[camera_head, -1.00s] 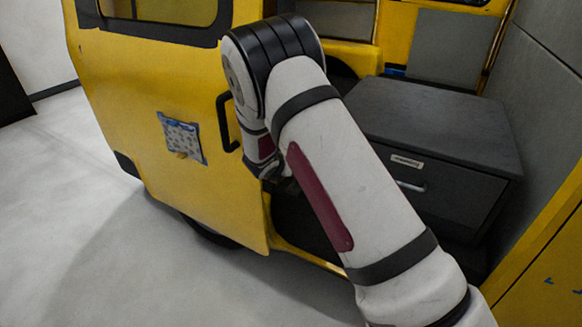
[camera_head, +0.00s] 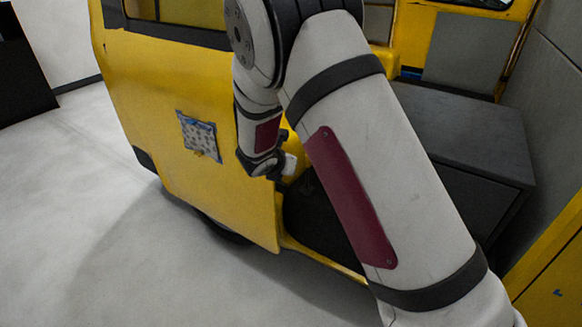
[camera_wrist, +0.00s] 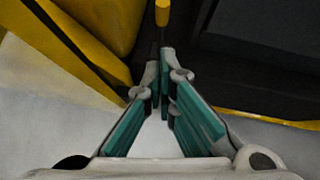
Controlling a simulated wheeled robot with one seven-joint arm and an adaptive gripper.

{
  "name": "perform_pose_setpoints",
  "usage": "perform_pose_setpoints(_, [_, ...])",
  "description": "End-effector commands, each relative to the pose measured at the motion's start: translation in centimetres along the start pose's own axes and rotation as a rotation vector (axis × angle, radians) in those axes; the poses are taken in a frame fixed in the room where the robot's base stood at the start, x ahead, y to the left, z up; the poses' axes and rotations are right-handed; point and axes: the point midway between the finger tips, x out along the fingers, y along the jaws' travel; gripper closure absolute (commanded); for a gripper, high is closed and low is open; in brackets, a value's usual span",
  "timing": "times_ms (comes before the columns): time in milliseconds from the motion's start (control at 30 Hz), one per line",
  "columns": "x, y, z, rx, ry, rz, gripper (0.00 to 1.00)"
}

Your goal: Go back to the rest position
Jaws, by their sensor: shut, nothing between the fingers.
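My gripper (camera_wrist: 166,75) shows in the wrist view with its teal-padded fingers converging to a shut tip. I see nothing held between them. A small yellow piece (camera_wrist: 162,13) with a thin dark stem appears just beyond the fingertips; I cannot tell what it is or whether it touches them. In the head view my arm reaches up and bends down beside the open edge of the yellow vehicle's door panel (camera_head: 160,105).
A patterned patch (camera_head: 199,136) is on the yellow panel. A dark grey cabinet (camera_head: 465,130) stands right of my arm, near a grey wall (camera_head: 550,110). Pale floor (camera_head: 90,220) is clear at the left. A black object (camera_head: 22,75) stands at the far left.

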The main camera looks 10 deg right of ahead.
Motion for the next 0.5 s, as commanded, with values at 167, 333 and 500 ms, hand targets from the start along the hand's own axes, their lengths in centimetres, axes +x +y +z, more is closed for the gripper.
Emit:
perform_pose_setpoints(167, [-0.5,-0.6,0.7,0.037,-0.003,-0.009,1.00])
perform_pose_setpoints(333, [-3.5,-4.4,4.3,0.276,-0.017,-0.073,1.00])
perform_pose_setpoints(500, [-8.8,-10.9,7.8,0.649,-0.025,-0.179,1.00])
